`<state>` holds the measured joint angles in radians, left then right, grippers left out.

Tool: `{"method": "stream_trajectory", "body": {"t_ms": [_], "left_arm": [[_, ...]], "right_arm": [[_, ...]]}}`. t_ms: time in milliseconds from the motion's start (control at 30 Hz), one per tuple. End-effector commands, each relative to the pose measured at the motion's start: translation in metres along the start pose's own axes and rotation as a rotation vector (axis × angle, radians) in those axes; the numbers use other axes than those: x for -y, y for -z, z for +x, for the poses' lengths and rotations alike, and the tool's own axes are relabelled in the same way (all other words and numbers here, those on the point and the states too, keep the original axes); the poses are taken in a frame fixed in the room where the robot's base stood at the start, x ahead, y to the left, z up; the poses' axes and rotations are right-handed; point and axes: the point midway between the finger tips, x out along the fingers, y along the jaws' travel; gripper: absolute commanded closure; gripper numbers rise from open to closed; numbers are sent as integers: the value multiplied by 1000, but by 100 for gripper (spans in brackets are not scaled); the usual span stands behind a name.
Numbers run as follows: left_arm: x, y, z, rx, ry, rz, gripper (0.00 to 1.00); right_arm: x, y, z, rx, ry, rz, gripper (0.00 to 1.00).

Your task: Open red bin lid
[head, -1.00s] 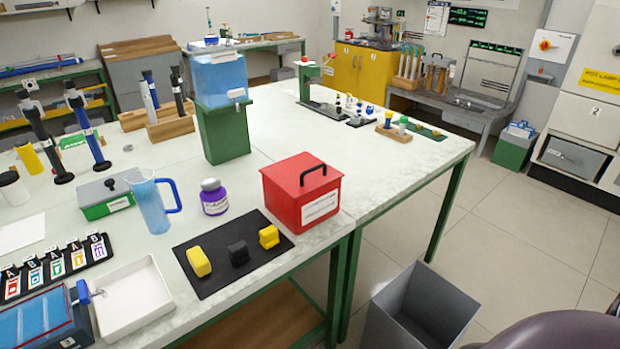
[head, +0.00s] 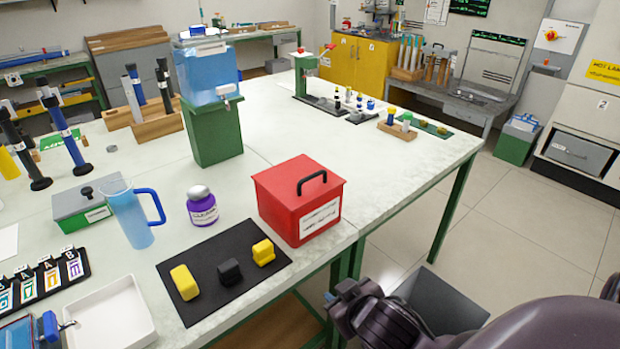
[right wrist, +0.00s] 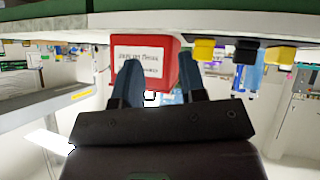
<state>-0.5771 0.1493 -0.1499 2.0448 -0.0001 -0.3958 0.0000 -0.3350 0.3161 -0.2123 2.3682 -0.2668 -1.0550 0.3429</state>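The red bin (head: 278,211) stands near the table's front edge. Its red lid (head: 283,180) is down on it, with a black handle (head: 312,180) on top and a white label on the front. It also shows in the right wrist view (right wrist: 165,70), where the scene appears upside down. My right gripper (right wrist: 161,72) is open and empty, its two dark fingers apart and directed toward the bin's labelled front without visible contact. In the head view my right gripper (head: 336,297) is low, off the table's edge, right of and below the bin. My left gripper is not in view.
A black mat (head: 210,300) with two yellow blocks and a black block lies left of the bin. A grey open container (head: 440,300) stands on the floor. Table right of the bin is clear.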

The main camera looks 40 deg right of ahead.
Motion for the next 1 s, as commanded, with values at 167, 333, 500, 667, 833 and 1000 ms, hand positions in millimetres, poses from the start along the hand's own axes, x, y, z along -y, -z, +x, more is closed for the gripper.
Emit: {"method": "stream_trajectory", "body": {"t_ms": [167, 333, 500, 667, 833, 1000], "left_arm": [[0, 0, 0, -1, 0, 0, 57], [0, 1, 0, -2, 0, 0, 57], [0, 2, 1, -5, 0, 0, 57], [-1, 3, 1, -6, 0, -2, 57], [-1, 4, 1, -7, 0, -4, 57], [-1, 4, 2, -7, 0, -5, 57]], "right_arm": [[6, 67, 12, -273, 19, -17, 62], [27, 148, 10, -627, 129, -74, 62], [62, 213, -9, -949, 348, -203, 62], [95, 245, -29, -1134, 612, -401, 62], [118, 252, -38, -1163, 894, -689, 62], [114, 246, -26, -996, 1104, -1018, 62]]}}
